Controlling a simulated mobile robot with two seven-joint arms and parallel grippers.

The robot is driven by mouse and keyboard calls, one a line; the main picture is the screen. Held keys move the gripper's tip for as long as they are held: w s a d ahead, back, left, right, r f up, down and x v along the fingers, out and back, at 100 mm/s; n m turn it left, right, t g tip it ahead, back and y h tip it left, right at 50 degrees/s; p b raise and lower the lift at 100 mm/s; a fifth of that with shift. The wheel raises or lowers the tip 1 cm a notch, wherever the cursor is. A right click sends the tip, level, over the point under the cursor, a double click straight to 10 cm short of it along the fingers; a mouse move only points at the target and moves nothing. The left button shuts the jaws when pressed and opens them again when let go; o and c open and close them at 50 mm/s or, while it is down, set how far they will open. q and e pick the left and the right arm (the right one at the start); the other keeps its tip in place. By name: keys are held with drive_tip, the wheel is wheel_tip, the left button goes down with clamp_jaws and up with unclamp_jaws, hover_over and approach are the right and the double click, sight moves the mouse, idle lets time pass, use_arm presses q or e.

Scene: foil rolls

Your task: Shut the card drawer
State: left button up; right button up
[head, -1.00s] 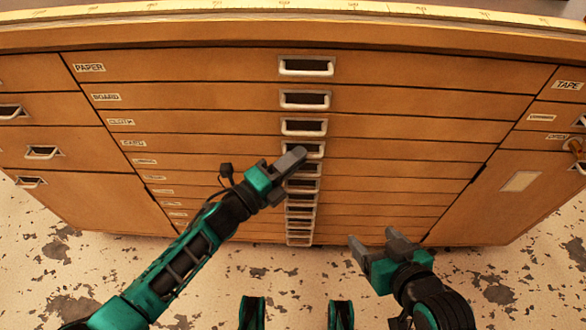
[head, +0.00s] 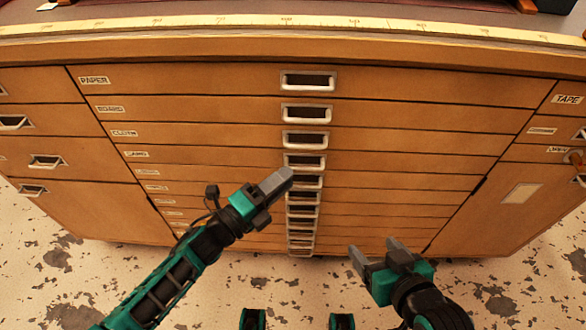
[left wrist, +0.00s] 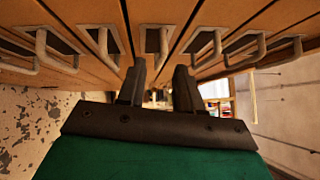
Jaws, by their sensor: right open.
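The card drawer (head: 210,160) is one of the wide shallow wooden drawers in the middle of the cabinet, labelled CARD at its left. In the head view its front looks flush with the drawers above and below. Its metal handle (head: 305,161) shows in the central column of handles. My left gripper (head: 280,181) is just left of and below that handle, apparently clear of it. In the left wrist view its two fingers (left wrist: 160,85) are apart with nothing between them, close to a row of handles. My right gripper (head: 378,254) is open and empty, low in front of the cabinet.
The paper drawer (head: 200,81), board drawer (head: 200,109) and several lower drawers share the column. Side drawers stand left and a door (head: 500,205) right. A yellow ruler strip (head: 350,25) runs along the top edge. The speckled floor (head: 60,260) is clear.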

use_arm(q)
drive_tip(key=v, duration=0.8)
drive_tip(key=shift+s+a+p, duration=0.25)
drive_tip(key=shift+a+p, duration=0.1)
drive_tip(key=shift+p, duration=0.05)
use_arm(e)
drive_tip(key=shift+s+d, duration=0.15)
drive_tip(key=shift+d, duration=0.1)
use_arm(q)
drive_tip(key=shift+r+n, duration=0.1)
drive_tip(key=shift+n, duration=0.2)
use_arm(e)
drive_tip(key=shift+r, duration=0.25)
